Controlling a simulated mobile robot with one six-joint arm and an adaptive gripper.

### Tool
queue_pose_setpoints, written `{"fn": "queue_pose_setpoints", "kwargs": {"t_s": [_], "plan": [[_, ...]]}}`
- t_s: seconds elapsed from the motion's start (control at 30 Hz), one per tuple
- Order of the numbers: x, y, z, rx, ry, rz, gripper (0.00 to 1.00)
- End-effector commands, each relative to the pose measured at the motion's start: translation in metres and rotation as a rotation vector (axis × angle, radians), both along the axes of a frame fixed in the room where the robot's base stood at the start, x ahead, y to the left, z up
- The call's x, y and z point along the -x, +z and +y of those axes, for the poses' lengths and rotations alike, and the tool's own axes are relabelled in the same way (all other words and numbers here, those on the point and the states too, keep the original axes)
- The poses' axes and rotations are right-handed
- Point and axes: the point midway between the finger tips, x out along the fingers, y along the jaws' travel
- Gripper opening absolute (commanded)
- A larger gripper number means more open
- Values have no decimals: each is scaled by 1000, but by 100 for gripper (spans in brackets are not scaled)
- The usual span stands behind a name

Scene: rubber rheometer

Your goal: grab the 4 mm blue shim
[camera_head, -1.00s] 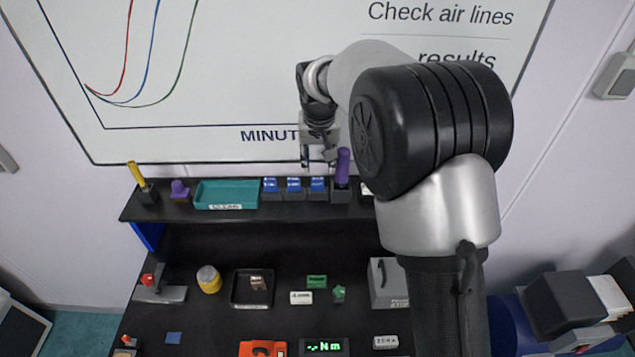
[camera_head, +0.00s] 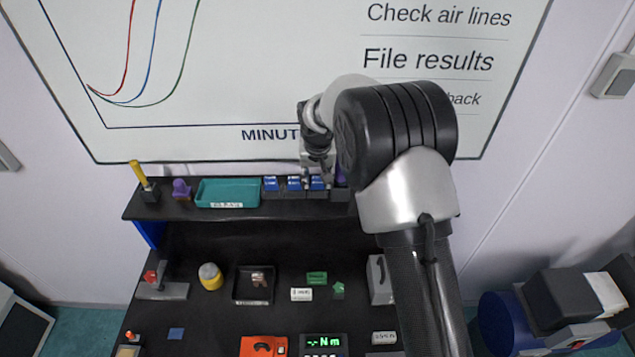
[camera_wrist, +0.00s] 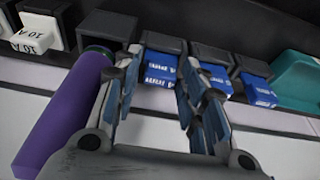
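Three blue shims sit in dark holders on the black shelf. In the wrist view they are the left one (camera_wrist: 161,68), the middle one (camera_wrist: 214,76) and the right one (camera_wrist: 258,90). Their white labels are upside down there and too small to read surely, so I cannot confirm which says 4 mm. My gripper (camera_wrist: 158,66) is open, its fingers on either side of the left shim's holder; contact is not clear. In the head view my gripper (camera_head: 317,173) is over the rightmost shim (camera_head: 317,184).
A purple-handled tool (camera_wrist: 68,115) stands close beside my gripper's left finger in the wrist view. A teal tray (camera_head: 228,193) lies along the shelf (camera_head: 160,211). White blocks (camera_wrist: 38,30) sit beyond the purple tool. The whiteboard (camera_head: 230,60) rises behind the shelf.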

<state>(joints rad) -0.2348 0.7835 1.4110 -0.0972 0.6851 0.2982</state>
Motion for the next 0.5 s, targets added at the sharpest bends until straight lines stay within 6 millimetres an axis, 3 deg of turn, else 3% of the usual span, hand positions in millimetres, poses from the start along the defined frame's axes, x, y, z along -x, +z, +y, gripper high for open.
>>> {"fn": "queue_pose_setpoints", "kwargs": {"t_s": [0.5], "plan": [[0,0,0,0,0,0,4]]}}
